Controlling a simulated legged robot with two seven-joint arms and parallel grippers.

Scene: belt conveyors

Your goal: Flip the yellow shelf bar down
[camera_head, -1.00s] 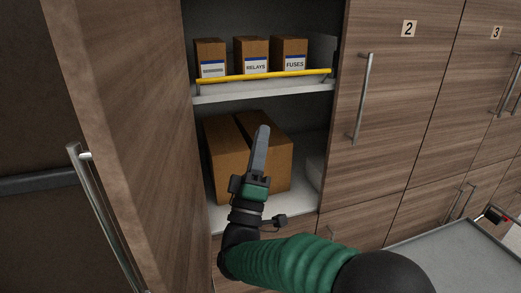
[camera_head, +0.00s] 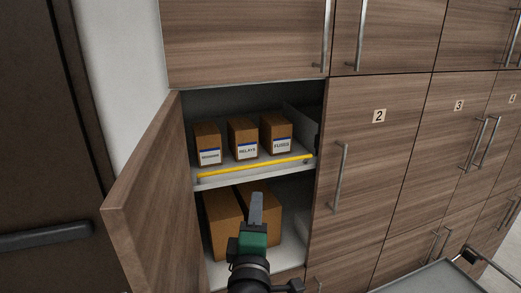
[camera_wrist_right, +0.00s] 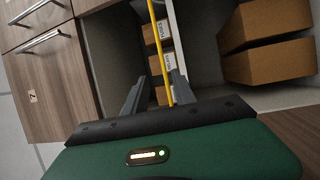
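The yellow shelf bar (camera_head: 255,167) runs across the front of the upper shelf (camera_head: 232,179) in the open cabinet, just in front of the small boxes. My right gripper (camera_head: 256,208) is below the bar in the head view, in front of the large boxes, with its fingers pointing up. In the right wrist view the bar (camera_wrist_right: 159,42) crosses the picture from the top towards the space between the two spread fingers (camera_wrist_right: 154,90). The gripper is open and holds nothing. Whether it touches the bar cannot be told. My left gripper is not in view.
Three small labelled boxes (camera_head: 243,139) stand behind the bar. Large brown boxes (camera_head: 223,222) fill much of the lower shelf. The open cabinet door (camera_head: 150,200) stands at the left, and closed door 2 (camera_head: 366,170) is at the right. A grey cart top (camera_head: 430,278) shows at lower right.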

